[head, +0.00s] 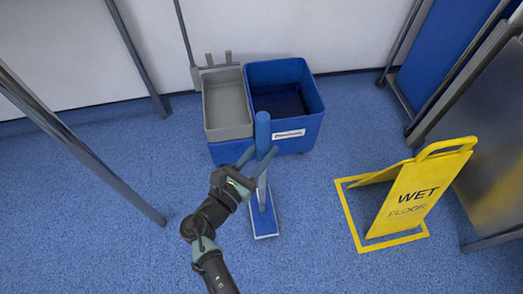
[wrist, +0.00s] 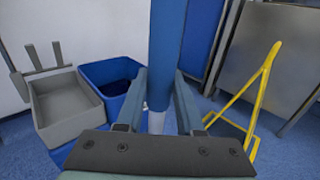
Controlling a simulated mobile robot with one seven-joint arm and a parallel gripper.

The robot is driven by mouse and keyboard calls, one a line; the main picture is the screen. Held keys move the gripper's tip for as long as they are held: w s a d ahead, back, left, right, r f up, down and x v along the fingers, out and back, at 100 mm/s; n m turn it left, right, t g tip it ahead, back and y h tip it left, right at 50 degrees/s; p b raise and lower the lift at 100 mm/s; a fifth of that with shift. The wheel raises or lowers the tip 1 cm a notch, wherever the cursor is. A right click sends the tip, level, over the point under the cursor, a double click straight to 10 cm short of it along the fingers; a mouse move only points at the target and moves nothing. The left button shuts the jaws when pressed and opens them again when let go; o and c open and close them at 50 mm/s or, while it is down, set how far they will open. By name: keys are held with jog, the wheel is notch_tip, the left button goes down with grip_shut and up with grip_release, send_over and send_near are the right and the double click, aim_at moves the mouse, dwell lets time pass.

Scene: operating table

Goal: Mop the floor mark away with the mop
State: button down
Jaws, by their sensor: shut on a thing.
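The mop has a thick blue handle (head: 262,130), a pale lower pole and a flat blue head (head: 264,216) with a light edge. It stands nearly upright, its head at the floor in front of the bucket cart. My gripper (head: 257,160) is shut on the mop's handle, with one finger on each side. In the wrist view the handle (wrist: 167,45) rises between the fingers of my gripper (wrist: 160,95). The mop head is hidden in that view. I see no floor mark in either view; the mop head and my arm cover part of the floor.
A blue bucket (head: 312,105) with a grey wringer tub (head: 227,105) stands just behind the mop. A yellow wet-floor sign (head: 412,200) stands to the right. Metal legs (head: 85,145) slant at the left, and a steel cabinet (head: 495,150) is at the far right. Blue floor (head: 320,260) is clear in front.

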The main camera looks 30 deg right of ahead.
aim_at(259, 139)
jog(key=shift+r+p, duration=2.9)
jog(key=shift+r, duration=0.6)
